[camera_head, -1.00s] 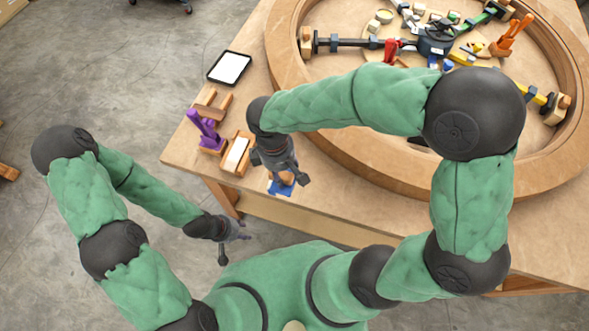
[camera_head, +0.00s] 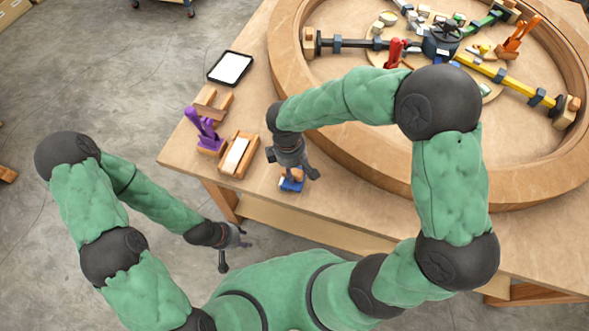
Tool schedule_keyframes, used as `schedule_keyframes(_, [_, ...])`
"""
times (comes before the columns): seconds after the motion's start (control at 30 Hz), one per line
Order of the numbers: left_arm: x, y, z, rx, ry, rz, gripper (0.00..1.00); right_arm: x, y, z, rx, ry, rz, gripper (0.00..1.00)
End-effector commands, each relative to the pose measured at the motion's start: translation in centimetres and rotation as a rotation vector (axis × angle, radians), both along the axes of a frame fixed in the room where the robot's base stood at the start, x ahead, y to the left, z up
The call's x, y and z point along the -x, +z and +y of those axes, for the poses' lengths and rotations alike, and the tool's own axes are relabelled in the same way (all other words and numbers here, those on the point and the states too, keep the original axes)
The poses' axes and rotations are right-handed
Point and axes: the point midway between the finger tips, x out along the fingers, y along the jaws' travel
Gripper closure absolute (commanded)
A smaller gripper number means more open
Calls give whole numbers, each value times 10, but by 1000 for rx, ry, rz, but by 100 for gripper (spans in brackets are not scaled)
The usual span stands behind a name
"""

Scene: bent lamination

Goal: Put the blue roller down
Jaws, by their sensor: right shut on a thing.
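The blue roller (camera_head: 290,184) is at the front left part of the wooden table (camera_head: 360,222), under my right gripper (camera_head: 294,174). My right gripper points down and is shut on the roller; its fingers hide much of it. I cannot tell whether the roller touches the tabletop. My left gripper (camera_head: 234,248) hangs empty in front of the table, off its edge; its fingers are too small to judge.
Left of the roller stand a wooden block holder with a white top (camera_head: 236,156), a purple tool (camera_head: 205,132), a wooden cradle (camera_head: 212,102) and a tablet (camera_head: 230,68). A large round wooden form (camera_head: 300,88) with clamps fills the right side.

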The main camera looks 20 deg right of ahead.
Motion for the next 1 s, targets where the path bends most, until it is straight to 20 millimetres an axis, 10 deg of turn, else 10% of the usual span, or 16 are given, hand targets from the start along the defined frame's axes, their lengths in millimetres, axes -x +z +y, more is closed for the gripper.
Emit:
schedule_keyframes(0.7, [0, -6, 0, 0, 0, 0, 60, 3, -15, -1, 3, 1, 8, 93])
schedule_keyframes(0.73, [0, -6, 0, 0, 0, 0, 60, 4, -15, -1, 4, 1, 10, 54])
schedule_keyframes(0.8, [0, -6, 0, 0, 0, 0, 60, 4, -16, -1, 4, 2, 12, 35])
schedule_keyframes(1.0, [0, -6, 0, 0, 0, -1, 60, 5, -16, -1, 4, 2, 14, 34])
